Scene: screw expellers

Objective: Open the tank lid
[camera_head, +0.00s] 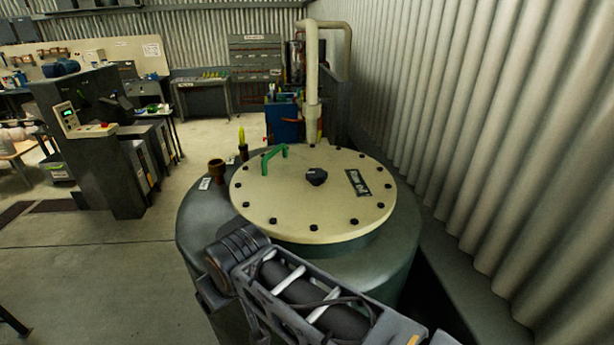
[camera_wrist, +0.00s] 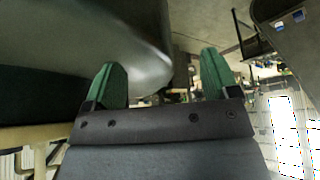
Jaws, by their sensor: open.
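The tank (camera_head: 195,225) is a round dark green vessel in the middle of the head view. Its cream lid (camera_head: 285,205) lies flat on top, with dark bolts around the rim, a black knob (camera_head: 316,176) at the centre and a green handle (camera_head: 273,154) at the far left edge. The lid looks shut. My gripper (camera_wrist: 160,85) shows in the wrist view with two green fingers spread apart and nothing between them. A large dark green curved surface, which looks like the tank, fills that view's upper left.
A corrugated wall (camera_head: 480,120) runs close along the tank's right side. A cream pipe (camera_head: 311,75) rises behind the lid. A brown cup-shaped fitting (camera_head: 217,170) stands on the tank's left shoulder. A grey machine (camera_head: 100,150) is at the left, with open floor (camera_head: 110,260) before it.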

